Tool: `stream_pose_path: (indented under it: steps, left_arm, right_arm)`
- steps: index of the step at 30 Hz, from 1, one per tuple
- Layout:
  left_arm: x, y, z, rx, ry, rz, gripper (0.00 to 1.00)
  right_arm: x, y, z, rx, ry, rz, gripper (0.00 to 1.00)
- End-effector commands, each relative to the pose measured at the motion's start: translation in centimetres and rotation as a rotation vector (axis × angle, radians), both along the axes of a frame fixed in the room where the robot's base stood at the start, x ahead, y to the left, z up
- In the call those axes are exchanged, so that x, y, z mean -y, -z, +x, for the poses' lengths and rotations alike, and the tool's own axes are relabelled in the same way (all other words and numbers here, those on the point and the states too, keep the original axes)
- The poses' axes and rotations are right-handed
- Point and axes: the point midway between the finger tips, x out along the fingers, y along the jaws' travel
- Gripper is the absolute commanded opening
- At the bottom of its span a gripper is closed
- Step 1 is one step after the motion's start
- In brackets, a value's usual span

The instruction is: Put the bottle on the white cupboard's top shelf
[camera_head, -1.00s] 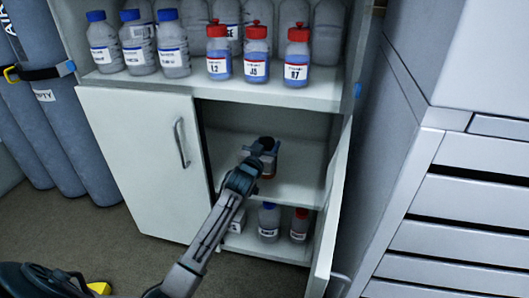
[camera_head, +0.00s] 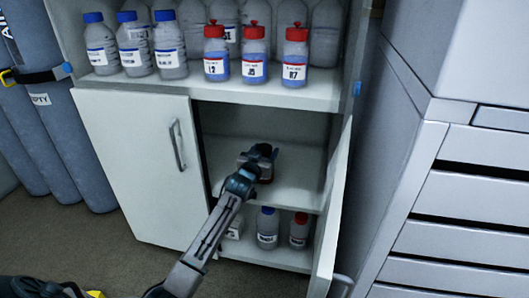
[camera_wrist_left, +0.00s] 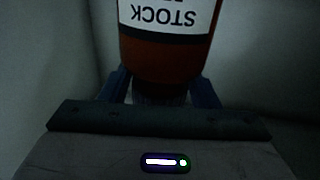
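The bottle is amber with a white label reading STOCK, inverted in the left wrist view (camera_wrist_left: 165,60). My left gripper (camera_wrist_left: 160,95) has a finger on each side of the bottle's narrow end and appears shut on it. In the head view my left gripper (camera_head: 257,162) reaches through the open doorway of the white cupboard (camera_head: 140,165), over its upper inner shelf (camera_head: 295,180). There the gripper mostly hides the bottle, so I cannot tell whether its base touches the shelf. My right gripper is not in view.
The cupboard's right door (camera_head: 332,215) stands open; the left door is shut. Bottles stand on the lower shelf, including a blue-capped one (camera_head: 267,228) and a red-capped one (camera_head: 299,230). Several bottles fill the ledge above (camera_head: 300,95). Grey drawers (camera_head: 455,215) stand at right.

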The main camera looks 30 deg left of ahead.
Motion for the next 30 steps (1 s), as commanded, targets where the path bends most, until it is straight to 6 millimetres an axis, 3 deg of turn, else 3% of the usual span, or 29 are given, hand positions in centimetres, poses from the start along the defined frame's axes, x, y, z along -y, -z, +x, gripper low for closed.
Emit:
stream_pose_path:
  steps: [14,30]
  left_arm:
    - [0.1,-0.2,-0.7,-0.001,0.000,0.002,0.68]
    - [1.0,-0.2,-10.4,-0.001,0.001,0.001,0.68]
  right_arm:
    - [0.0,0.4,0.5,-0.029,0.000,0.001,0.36]
    - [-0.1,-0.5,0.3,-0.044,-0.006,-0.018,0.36]
